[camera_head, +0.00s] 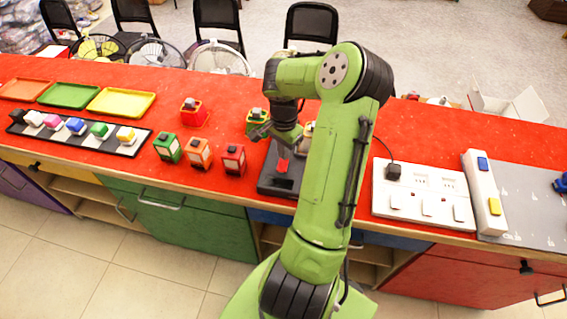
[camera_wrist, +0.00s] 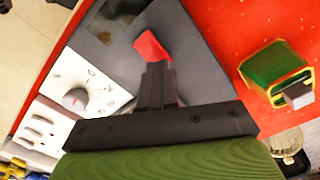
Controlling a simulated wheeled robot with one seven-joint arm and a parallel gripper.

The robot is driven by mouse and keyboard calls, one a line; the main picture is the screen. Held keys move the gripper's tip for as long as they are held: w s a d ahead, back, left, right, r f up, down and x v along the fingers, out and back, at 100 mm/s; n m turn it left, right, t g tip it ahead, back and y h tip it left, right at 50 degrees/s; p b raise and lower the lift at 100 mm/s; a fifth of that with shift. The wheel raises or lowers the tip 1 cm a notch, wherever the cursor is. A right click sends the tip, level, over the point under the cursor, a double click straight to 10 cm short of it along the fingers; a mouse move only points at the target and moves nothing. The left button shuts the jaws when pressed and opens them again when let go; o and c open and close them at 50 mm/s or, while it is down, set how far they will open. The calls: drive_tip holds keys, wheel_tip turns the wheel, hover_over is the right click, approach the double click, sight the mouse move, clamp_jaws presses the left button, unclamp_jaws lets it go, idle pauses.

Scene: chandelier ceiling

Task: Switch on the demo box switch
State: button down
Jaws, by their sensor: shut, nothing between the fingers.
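The demo box is a dark grey box (camera_head: 268,183) on the red counter, partly hidden by my arm in the head view. The wrist view shows its grey top (camera_wrist: 189,42) and a dark panel. A red switch (camera_head: 282,165) sits on top; it also shows in the wrist view (camera_wrist: 150,46). I cannot tell whether it is on or off. My gripper (camera_head: 284,147) points down over the box. In the wrist view, its shut, empty fingers (camera_wrist: 157,68) are right at the near edge of the red switch; I cannot tell whether they touch it.
A green and yellow box (camera_wrist: 277,66) stands beside the demo box. A white panel with a knob (camera_wrist: 75,98) lies on the other side. A white socket board (camera_head: 423,192) is to the right. Green, orange and red small boxes (camera_head: 199,154) stand left. Trays (camera_head: 121,102) lie far left.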

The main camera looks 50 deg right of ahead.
drive_tip(key=shift+f+b, duration=0.7)
drive_tip(key=shift+f, duration=0.25)
idle(0.3)
wheel_tip(320, 180, up, 7)
drive_tip(key=p, duration=0.6)
drive_tip(key=shift+r, duration=0.15)
idle(0.3)
